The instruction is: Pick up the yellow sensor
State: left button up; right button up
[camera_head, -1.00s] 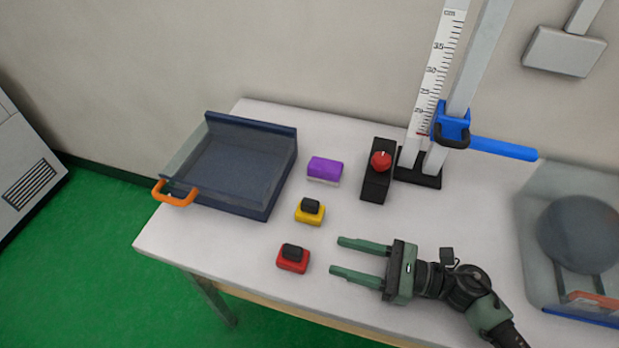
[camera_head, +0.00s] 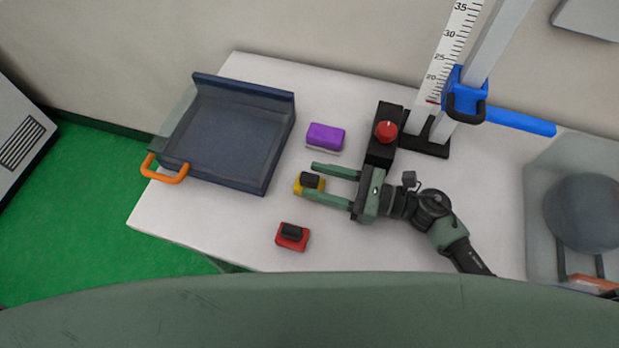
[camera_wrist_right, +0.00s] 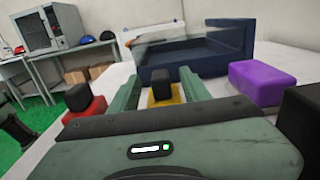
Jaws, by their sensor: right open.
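The yellow sensor (camera_head: 299,187), a small yellow block with a black top, stands on the white table. My right gripper (camera_head: 308,180) is open, with its green fingers pointing left at the sensor. In the head view the near finger covers part of the sensor. In the right wrist view the yellow sensor (camera_wrist_right: 175,97) shows between the two finger tips, its black top upright. I cannot tell whether a finger touches it. My left gripper is not in view.
A red block with a black top (camera_head: 291,237) stands nearer the front edge, and a purple block (camera_head: 326,136) behind. A dark blue tray (camera_head: 282,157) with an orange handle is at left. A black box with a red knob (camera_head: 386,132) and the scale tower (camera_head: 447,50) stand behind my right gripper.

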aim_at(310, 177)
jog(key=shift+x, duration=1.2)
grip_shut()
notch_tip(310, 177, up, 10)
jog(key=shift+r, duration=0.1)
jog(key=shift+w+d+m+t, duration=0.1)
jog(key=shift+m+t, duration=0.2)
